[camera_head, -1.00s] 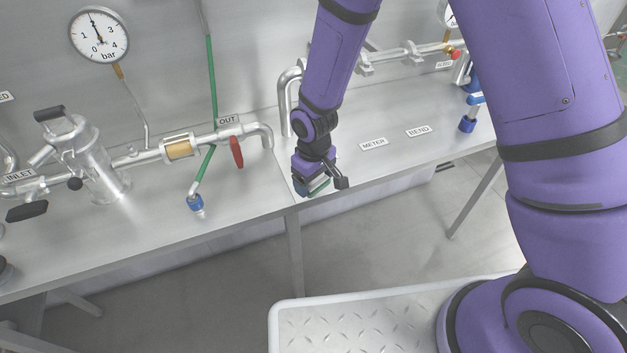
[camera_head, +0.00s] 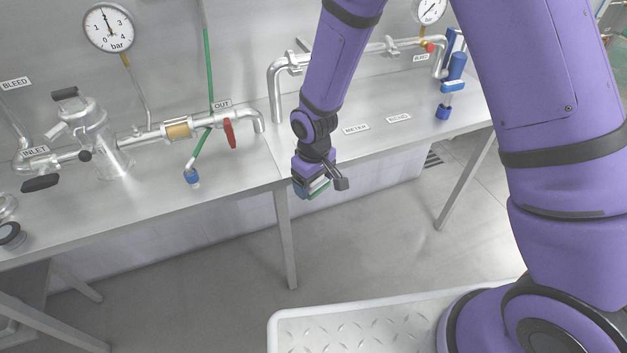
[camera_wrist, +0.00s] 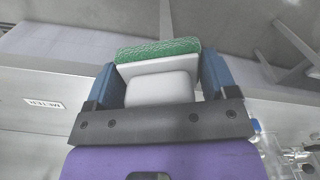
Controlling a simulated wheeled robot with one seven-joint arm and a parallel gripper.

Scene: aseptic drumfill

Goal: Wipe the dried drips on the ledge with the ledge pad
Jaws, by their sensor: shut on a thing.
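The ledge pad (camera_wrist: 158,52), white with a green scrubbing face, is held between the two blue fingers of my gripper (camera_wrist: 158,80) in the wrist view. In the head view my gripper (camera_head: 313,188) is at the front edge of the steel ledge (camera_head: 235,183), near the seam above a table leg. The pad's green face (camera_head: 318,190) shows there as a small strip. I cannot tell whether the pad touches the ledge. I cannot make out any dried drips; my arm and gripper hide part of the ledge.
Left of my gripper stand a pipe with a red handle (camera_head: 229,134), a blue-tipped green hose (camera_head: 192,177) and a steel strainer (camera_head: 100,145). To the right lie METER (camera_head: 356,128) and BEND labels, then a blue-handled valve (camera_head: 452,87).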

